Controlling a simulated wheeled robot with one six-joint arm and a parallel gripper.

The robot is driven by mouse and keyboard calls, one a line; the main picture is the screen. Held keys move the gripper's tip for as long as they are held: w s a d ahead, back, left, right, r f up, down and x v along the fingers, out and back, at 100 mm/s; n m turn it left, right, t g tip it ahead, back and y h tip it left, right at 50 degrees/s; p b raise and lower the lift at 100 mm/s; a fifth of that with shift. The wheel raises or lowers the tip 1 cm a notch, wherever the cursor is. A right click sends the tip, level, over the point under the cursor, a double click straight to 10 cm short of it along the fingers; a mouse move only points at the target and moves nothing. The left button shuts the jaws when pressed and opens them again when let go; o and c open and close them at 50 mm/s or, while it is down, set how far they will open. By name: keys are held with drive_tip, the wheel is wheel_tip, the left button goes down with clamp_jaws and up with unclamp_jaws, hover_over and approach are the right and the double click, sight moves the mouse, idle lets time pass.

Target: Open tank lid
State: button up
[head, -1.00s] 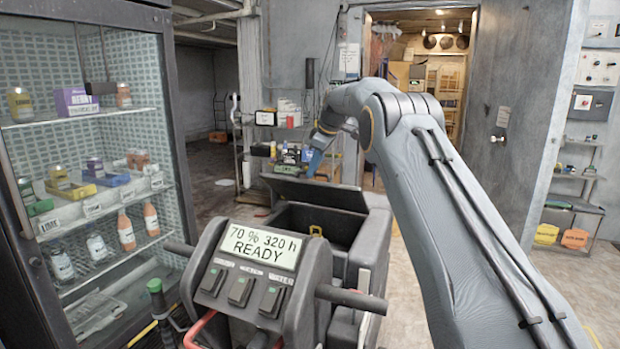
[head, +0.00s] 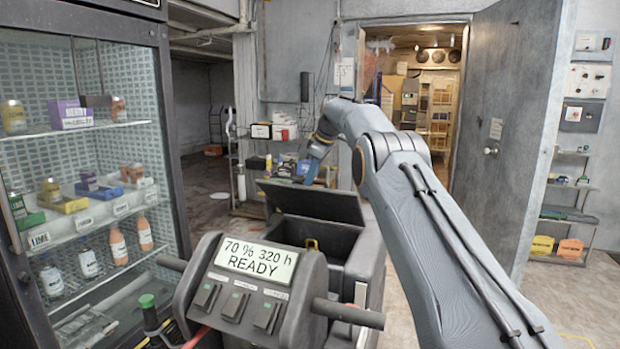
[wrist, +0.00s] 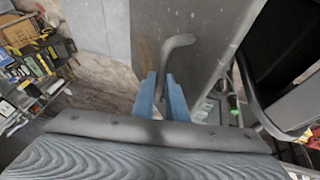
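The tank lid (head: 312,202) is a dark flat panel, raised and tilted up on the grey machine. Below it, the tank opening (head: 308,232) shows dark, with a small yellow part at its front. My gripper (head: 309,178) has blue fingers and is just behind the lid's upper edge in the head view. I cannot tell whether they touch. A grey bent handle (wrist: 178,45) is just beyond the fingertips, on a grey panel.
The machine's console (head: 257,262) reads "70 % 320 h READY" and has side handlebars. A glass-front fridge (head: 165,130) with bottles and boxes stands close at left. A cluttered shelf (head: 250,187) stands behind the tank. An open grey door (head: 505,130) is at right, with free floor before it.

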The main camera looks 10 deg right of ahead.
drive_tip(key=o, duration=0.3)
drive_tip(key=shift+w+d+f, duration=0.15)
drive_tip(key=shift+d+f, duration=0.3)
drive_tip(key=shift+f, duration=0.2)
drive_tip(key=shift+o, duration=0.2)
drive_tip(key=shift+r, duration=0.15)
drive_tip(key=shift+a+r, duration=0.15)
drive_tip(key=shift+a, duration=0.25)
drive_tip(key=b+v, duration=0.2)
drive_tip(key=v, duration=0.6)
